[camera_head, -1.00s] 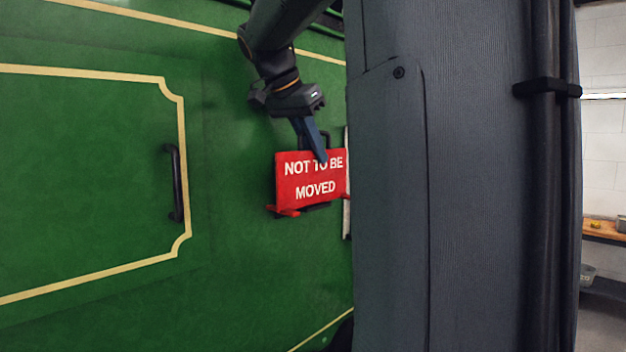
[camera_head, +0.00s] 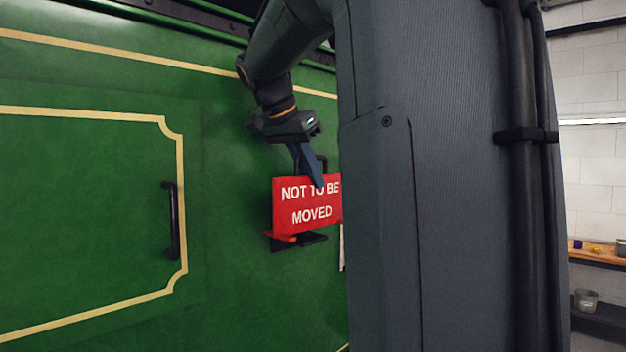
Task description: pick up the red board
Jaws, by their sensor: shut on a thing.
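The red board (camera_head: 307,215) reads "NOT TO BE MOVED" in white letters. It stands upright in front of the green tram side, just above a small dark bracket (camera_head: 299,242) with a red front lip at its left. My gripper (camera_head: 318,182) comes down from above and is shut on the board's top edge, with one dark finger across the front face. The other finger is hidden behind the board. The board's right end is cut off by my dark column.
The green tram side (camera_head: 80,220) with cream lines fills the left. A black vertical handle (camera_head: 173,220) sticks out left of the board. At the far right a wooden shelf (camera_head: 598,258) holds small items against a white wall.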

